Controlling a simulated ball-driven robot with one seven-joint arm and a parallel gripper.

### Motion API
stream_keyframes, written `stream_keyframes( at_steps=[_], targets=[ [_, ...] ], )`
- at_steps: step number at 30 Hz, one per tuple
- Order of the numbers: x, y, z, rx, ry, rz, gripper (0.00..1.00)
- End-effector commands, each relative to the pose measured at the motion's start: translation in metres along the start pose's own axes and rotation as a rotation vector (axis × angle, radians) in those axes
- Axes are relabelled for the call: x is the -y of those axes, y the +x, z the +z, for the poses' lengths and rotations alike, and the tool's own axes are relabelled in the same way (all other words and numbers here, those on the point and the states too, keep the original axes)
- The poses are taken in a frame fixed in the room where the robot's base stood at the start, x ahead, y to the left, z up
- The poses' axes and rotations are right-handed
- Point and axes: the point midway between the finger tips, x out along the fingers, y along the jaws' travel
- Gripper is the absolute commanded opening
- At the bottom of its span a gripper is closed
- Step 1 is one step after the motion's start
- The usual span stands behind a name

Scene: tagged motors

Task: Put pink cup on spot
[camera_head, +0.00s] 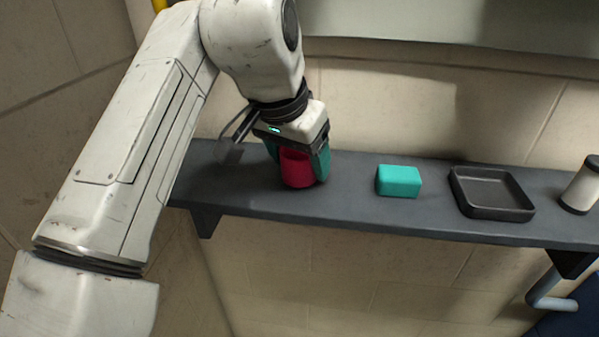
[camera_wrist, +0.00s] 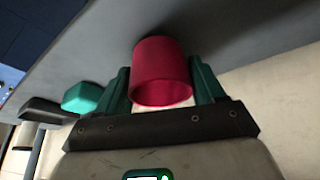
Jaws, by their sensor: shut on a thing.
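The pink cup (camera_head: 296,169) is at the left part of the dark grey shelf (camera_head: 340,208). My gripper (camera_head: 298,165) comes down over it from above, with its green fingers on either side, shut on the cup. In the wrist view the pink cup (camera_wrist: 162,75) sits between the two green fingers of my gripper (camera_wrist: 163,90), its open rim toward the camera. The cup's base is at or very near the shelf; I cannot tell whether it touches. No marked spot can be made out in either view.
A teal block (camera_head: 398,181) lies on the shelf right of the cup. A black square tray (camera_head: 490,213) lies farther right, and a white cylinder with dark ends (camera_head: 581,187) stands at the right end. The shelf is clear between cup and block. A wall runs behind.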

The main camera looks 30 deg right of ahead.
Motion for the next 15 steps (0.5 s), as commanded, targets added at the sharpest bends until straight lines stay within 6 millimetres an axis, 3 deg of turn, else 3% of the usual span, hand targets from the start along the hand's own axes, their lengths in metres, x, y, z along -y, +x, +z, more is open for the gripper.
stream_keyframes(
  at_steps=[14,15],
  targets=[
    [-0.0002,0.0082,0.0035,-0.001,-0.001,0.001,0.38],
    [-0.0002,0.0077,0.0034,0.000,0.000,0.000,0.71]
  ],
)
